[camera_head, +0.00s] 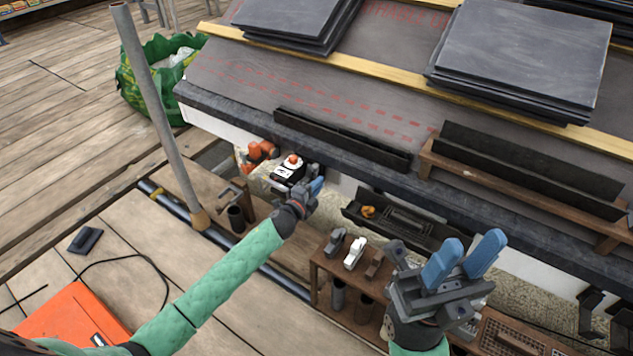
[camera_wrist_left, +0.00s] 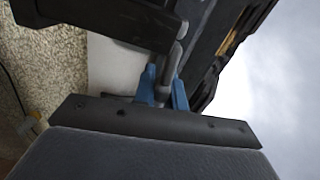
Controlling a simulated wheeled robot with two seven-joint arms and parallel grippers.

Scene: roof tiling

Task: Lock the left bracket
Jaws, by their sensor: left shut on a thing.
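My left gripper (camera_head: 317,187) is at the wall under the roof edge, just right of a black-and-white device with an orange knob (camera_head: 292,170). In the left wrist view its blue fingers (camera_wrist_left: 164,90) are shut on a slim grey lever (camera_wrist_left: 174,58), which seems to belong to the left bracket. The lever rises from between the fingers towards a dark gutter-like piece (camera_wrist_left: 100,18). The bracket itself is mostly hidden in the head view, and I cannot tell its lock position. My right gripper (camera_head: 466,256) is open and empty, held above the wooden bench at the lower right.
Black gutter lengths (camera_head: 342,138) lie along the roof edge, with slate stacks (camera_head: 523,55) above. A grey pole (camera_head: 160,110) stands left of my left arm. A tool bench (camera_head: 335,268) and a black tray (camera_head: 395,225) lie between my grippers.

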